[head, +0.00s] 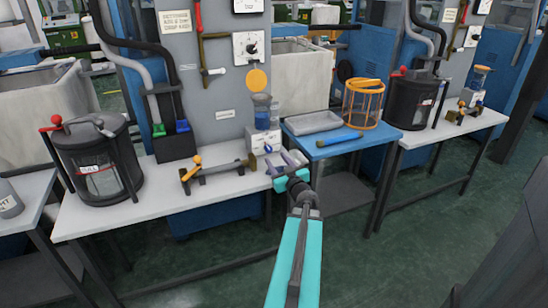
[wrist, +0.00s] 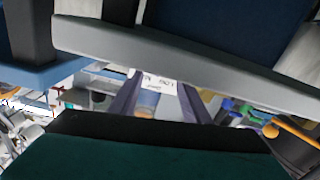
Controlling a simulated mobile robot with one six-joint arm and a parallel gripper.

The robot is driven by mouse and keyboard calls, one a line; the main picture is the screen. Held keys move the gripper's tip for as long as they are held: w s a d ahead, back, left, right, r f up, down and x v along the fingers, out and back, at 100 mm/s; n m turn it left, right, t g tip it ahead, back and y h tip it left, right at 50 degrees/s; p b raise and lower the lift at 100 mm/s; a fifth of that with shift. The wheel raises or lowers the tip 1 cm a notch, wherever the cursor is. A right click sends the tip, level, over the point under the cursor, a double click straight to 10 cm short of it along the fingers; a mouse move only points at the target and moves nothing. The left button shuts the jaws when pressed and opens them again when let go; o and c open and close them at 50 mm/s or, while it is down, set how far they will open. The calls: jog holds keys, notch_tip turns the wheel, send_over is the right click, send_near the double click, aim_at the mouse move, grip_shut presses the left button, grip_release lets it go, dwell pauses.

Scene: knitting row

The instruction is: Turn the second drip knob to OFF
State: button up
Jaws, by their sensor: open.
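A drip unit (head: 262,112) with a grey-blue cup and a round orange lid stands on a white box at the right end of the near white bench. A small blue knob (head: 268,148) shows low on its front. The knob's setting is too small to read. Another drip unit (head: 479,80) stands on the far right bench. My gripper (head: 281,162) is open and empty, just in front of the nearer unit and slightly right of its knob, apparently apart from it. In the wrist view, a white labelled surface (wrist: 155,82) shows between the two dark fingers (wrist: 158,103).
A black lidded drum (head: 95,165) with a red-knobbed lever stands at the bench's left. A rail with a yellow-orange knob (head: 217,175) lies left of my gripper. A blue table (head: 335,148) at right holds a grey tray (head: 314,122) and an orange wire basket (head: 362,103).

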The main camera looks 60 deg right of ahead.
jog(key=p+v, duration=0.1)
jog(key=v, duration=0.1)
jog(key=p+v, duration=0.1)
jog(key=v, duration=0.1)
jog(key=shift+r+p, duration=0.2)
jog(key=shift+p, duration=0.15)
jog(key=shift+s+a+p, duration=0.15)
jog(key=shift+s+p, duration=0.15)
jog(key=shift+p, duration=0.55)
jog(key=shift+s+a+p, duration=0.2)
jog(key=shift+s+p, duration=0.05)
jog(key=shift+p, duration=0.65)
jog(key=shift+s+a+p, duration=0.2)
jog(key=shift+s+p, duration=0.1)
jog(key=shift+p, duration=0.6)
jog(key=shift+s+a+f+p, duration=0.1)
jog(key=shift+s+a+p, duration=0.15)
jog(key=shift+p, duration=0.4)
jog(key=shift+s+f, duration=0.1)
jog(key=shift+p, duration=0.35)
